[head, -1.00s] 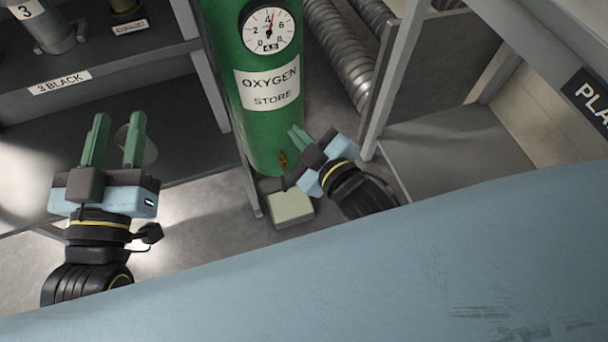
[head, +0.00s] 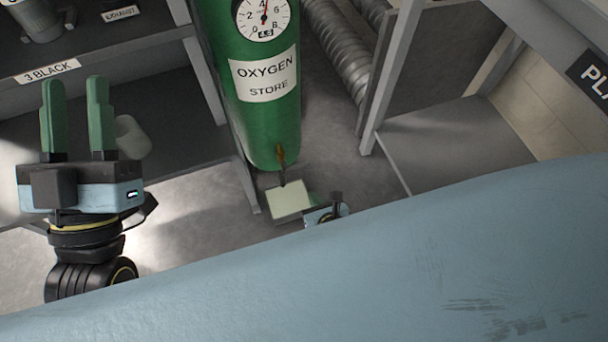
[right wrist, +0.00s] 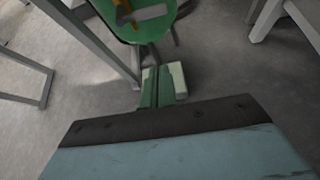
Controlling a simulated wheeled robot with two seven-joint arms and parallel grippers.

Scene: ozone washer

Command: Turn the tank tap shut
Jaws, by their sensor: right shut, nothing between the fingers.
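The green oxygen tank (head: 268,130) stands upright in the head view, with a dial gauge (head: 264,17) and an "OXYGEN STORE" label. The tank tap (head: 281,154) is a small orange-brown piece low on its front, above a pale block. An orange part of the tap (right wrist: 123,12) shows at the top of the right wrist view. My right gripper (right wrist: 156,72) is shut and empty, below and apart from the tap. In the head view most of my right gripper (head: 314,199) is hidden behind my blue body. My left gripper (head: 75,82) is open and empty, left of the tank.
The pale block (head: 289,200) sits on the floor under the tap. Grey shelf frames stand on both sides of the tank, with a post (head: 211,80) at left and a low shelf (head: 450,140) at right. Ribbed hoses (head: 343,60) run behind.

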